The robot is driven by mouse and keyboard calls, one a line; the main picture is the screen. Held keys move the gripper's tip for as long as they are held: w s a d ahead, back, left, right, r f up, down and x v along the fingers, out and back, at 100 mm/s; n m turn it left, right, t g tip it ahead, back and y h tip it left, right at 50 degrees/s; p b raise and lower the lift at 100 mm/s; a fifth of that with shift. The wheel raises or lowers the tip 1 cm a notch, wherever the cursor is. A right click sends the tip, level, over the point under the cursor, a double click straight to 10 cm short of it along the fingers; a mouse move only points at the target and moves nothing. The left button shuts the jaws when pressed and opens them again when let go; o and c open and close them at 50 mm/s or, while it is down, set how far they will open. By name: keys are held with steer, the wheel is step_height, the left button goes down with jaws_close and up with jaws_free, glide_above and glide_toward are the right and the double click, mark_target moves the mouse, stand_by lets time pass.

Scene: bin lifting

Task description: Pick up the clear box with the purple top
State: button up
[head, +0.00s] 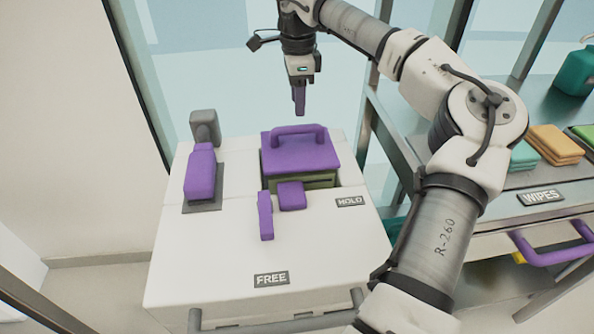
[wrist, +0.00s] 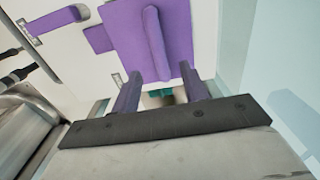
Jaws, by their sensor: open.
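My gripper (head: 299,112) hangs above and behind the lid, pointing down, open and empty, apart from the box. In the wrist view the purple lid (wrist: 130,30) and its handle (wrist: 157,45) lie beyond my two purple fingers (wrist: 160,92). The lower part of the box is hidden in the opening.
A grey item (head: 205,127) stands at the back left. A metal shelf with wipes (head: 555,143) is at right. The front area marked "FREE" is clear.

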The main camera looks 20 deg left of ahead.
mark_target(297, 133)
steer(key=shift+s+a+f, duration=0.1)
steer(key=shift+f, duration=4.25)
steer(key=shift+f, duration=0.25)
jaws_close()
steer(key=shift+r, duration=0.1)
